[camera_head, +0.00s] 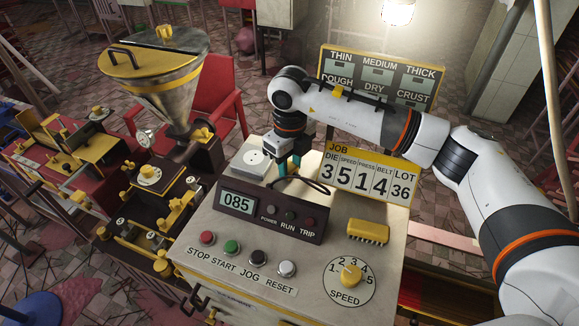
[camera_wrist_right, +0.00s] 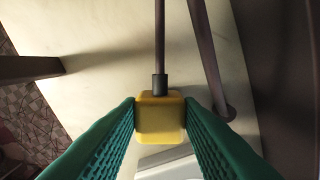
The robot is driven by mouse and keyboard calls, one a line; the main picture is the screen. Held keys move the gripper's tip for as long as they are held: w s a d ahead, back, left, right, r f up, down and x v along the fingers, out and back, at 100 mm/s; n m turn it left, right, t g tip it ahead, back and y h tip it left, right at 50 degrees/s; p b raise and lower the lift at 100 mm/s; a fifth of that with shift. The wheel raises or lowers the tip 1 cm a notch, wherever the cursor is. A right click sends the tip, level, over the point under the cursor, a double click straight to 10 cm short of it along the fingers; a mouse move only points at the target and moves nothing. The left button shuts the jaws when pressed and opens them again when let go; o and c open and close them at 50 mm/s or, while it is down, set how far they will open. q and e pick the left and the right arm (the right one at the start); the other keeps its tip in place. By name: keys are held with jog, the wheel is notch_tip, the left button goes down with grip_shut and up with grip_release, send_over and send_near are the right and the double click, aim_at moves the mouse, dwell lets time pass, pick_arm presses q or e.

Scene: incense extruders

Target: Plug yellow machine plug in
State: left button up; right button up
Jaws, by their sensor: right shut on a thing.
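My right gripper (camera_head: 284,166) points down over the back left of the control box. Its two green fingers also show in the right wrist view (camera_wrist_right: 160,125), closed on the sides of a yellow plug (camera_wrist_right: 160,117). A dark cable (camera_wrist_right: 159,45) leaves the plug. In the head view the plug is hidden, and a dark cable (camera_head: 308,181) arches beside the gripper. A white round socket (camera_head: 254,157) sits on a white base left of the gripper. A pale edge (camera_wrist_right: 172,161) shows close to the plug; I cannot tell whether they touch. My left gripper is out of view.
The control box top (camera_head: 225,254) carries a display panel (camera_head: 238,204), several buttons and a yellow speed knob (camera_head: 350,274). The job sign (camera_head: 368,175) stands right of my gripper. A metal hopper machine (camera_head: 160,90) stands left, and a red chair (camera_head: 215,95) behind.

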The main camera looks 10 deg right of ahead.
aim_at(290, 166)
notch_tip(290, 166, up, 9)
jog(key=b, duration=0.3)
jog(key=shift+f, duration=0.15)
jog(key=shift+r, duration=0.45)
